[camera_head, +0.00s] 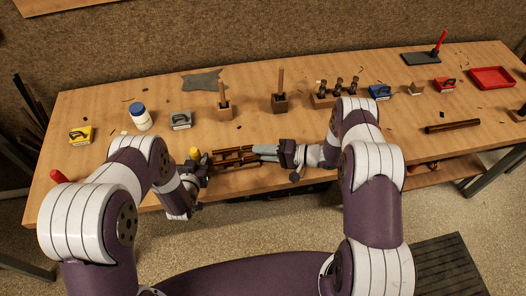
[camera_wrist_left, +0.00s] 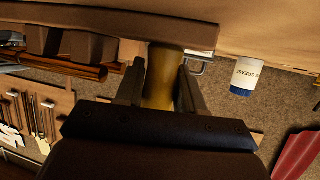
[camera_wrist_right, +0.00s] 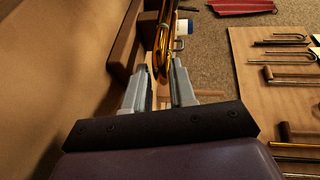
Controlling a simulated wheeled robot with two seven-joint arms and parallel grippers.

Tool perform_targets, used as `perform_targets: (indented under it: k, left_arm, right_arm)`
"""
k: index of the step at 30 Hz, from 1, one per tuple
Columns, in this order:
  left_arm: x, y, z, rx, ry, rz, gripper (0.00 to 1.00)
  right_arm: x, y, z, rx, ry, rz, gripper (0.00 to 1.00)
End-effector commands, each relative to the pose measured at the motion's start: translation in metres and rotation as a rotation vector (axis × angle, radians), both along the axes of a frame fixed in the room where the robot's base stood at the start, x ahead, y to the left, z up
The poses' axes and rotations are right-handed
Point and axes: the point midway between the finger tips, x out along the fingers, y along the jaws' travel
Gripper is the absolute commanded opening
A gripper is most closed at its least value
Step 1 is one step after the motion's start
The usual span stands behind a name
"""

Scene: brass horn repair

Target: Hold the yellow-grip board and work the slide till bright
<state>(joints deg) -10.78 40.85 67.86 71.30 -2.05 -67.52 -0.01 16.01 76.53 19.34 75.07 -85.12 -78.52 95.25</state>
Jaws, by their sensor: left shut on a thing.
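The board (camera_head: 237,165) is a brown wooden piece at the table's front edge; its underside and edge show in the left wrist view (camera_wrist_left: 105,18). My left gripper (camera_head: 199,162) is shut on the board's yellow grip (camera_wrist_left: 159,80), which stands between its fingers. The brass slide (camera_wrist_right: 167,38) shows as a bent golden tube close to the board in the right wrist view. My right gripper (camera_wrist_right: 160,82) has its fingers spread, with the slide's near end at the gap between the tips. I cannot tell whether they touch. In the head view, its grey fingers reach the board's right end.
A white jar with a blue cap (camera_head: 141,117), a yellow block (camera_head: 80,135) and a grey block (camera_head: 181,120) stand at the left. Wooden holders (camera_head: 280,102) stand behind. A dark rod (camera_head: 452,126) and red tray (camera_head: 492,77) lie at the right. The table's middle is mostly clear.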

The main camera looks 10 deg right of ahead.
Motion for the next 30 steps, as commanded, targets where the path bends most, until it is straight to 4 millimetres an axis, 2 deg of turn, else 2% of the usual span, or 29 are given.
perform_targets:
  k: [5,7,8,14,23,30]
  left_arm:
    - [0.000,0.000,-0.001,0.000,0.002,0.000,0.09]
    - [0.000,0.000,-0.001,0.000,0.002,0.000,0.09]
    - [0.000,0.000,-0.001,0.000,0.002,0.000,0.09]
    - [0.000,0.000,-0.001,0.000,0.002,0.000,0.09]
    - [0.000,0.000,-0.001,0.001,0.002,0.001,0.09]
    - [-0.001,0.000,-0.001,0.001,0.002,0.001,0.09]
  right_arm:
    - [0.000,0.000,0.000,0.000,0.000,0.000,0.25]
    - [0.000,0.000,0.000,0.000,0.000,0.000,0.06]
    - [0.000,0.000,0.000,0.000,0.000,0.000,0.00]
    - [0.000,-0.002,0.000,0.000,0.000,-0.001,0.00]
    - [0.001,-0.037,0.000,0.001,-0.002,-0.002,0.00]
    - [0.000,-0.038,0.000,0.000,-0.001,-0.001,0.00]
